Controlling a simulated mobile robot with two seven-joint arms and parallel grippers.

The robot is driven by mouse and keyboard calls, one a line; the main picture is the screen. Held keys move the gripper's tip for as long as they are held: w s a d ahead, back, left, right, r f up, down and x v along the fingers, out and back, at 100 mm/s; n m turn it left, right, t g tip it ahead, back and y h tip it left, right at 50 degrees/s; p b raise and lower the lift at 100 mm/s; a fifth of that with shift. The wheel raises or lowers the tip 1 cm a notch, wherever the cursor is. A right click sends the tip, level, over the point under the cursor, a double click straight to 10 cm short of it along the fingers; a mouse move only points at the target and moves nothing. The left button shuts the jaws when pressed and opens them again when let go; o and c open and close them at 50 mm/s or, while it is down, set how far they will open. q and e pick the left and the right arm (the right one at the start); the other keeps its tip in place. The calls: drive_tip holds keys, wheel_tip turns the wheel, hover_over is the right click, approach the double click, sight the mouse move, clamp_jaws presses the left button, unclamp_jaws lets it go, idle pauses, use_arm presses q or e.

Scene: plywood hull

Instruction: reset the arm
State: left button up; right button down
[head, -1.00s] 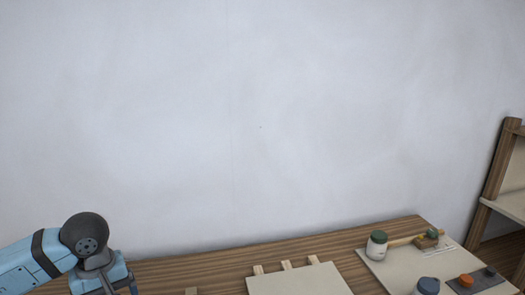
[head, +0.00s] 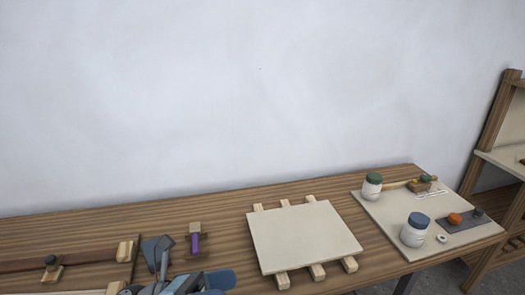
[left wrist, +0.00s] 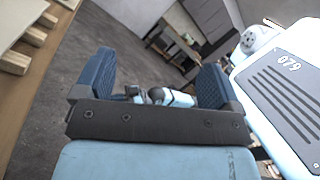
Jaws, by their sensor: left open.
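My left gripper (left wrist: 153,80) shows in the left wrist view with its two dark blue fingers spread wide apart. Nothing is between the fingers; grey floor lies beyond them. In the head view, blue and grey parts of my left arm show at the bottom edge, left of centre, in front of the wooden bench (head: 90,222). They overlap the bench's front area, and how far they are from its surface is unclear. My right gripper is not in view.
A pale board (head: 305,236) rests on wooden strips. Right of it, a pale panel (head: 375,208) carries a green-lidded jar (head: 372,186) and a blue-lidded jar (head: 415,230). A purple-handled item (head: 196,244) lies near my arm. A shelf (head: 490,130) stands right.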

use_arm(q)
drive_tip(key=w+a+f+n+t+y+b, duration=0.1)
drive_tip(key=a+f+n+t+y, duration=0.25)
drive_tip(key=n, duration=0.55)
drive_tip(key=w+a+f+n+t+y+b, duration=0.1)
drive_tip(key=f+n+t+y, duration=0.25)
drive_tip(key=n+t, duration=0.45)
drive_tip(key=w+a+f+n+t+y, duration=0.15)
drive_tip(key=f+n+t, duration=0.3)
drive_tip(key=n, duration=0.55)
drive_tip(key=s+a+f+n+g+y+b, duration=0.1)
drive_tip(key=s+a+f+n+g+y, duration=0.15)
drive_tip(key=s+f+n, duration=0.35)
drive_tip(key=s+a+f+n+g+y+b, duration=0.1)
drive_tip(key=f+n+g+y, duration=0.2)
drive_tip(key=f, duration=0.4)
drive_tip(key=s+a+f+n+g+y+b, duration=0.1)
drive_tip(key=s+a+f+n+g+y, duration=0.2)
drive_tip(key=f+n, duration=0.4)
drive_tip(key=s+r+t+p, duration=0.1)
drive_tip(key=s+r+p, duration=0.2)
drive_tip(key=r+p, duration=1.1)
drive_tip(key=p, duration=0.5)
drive_tip(key=shift+d, duration=0.1)
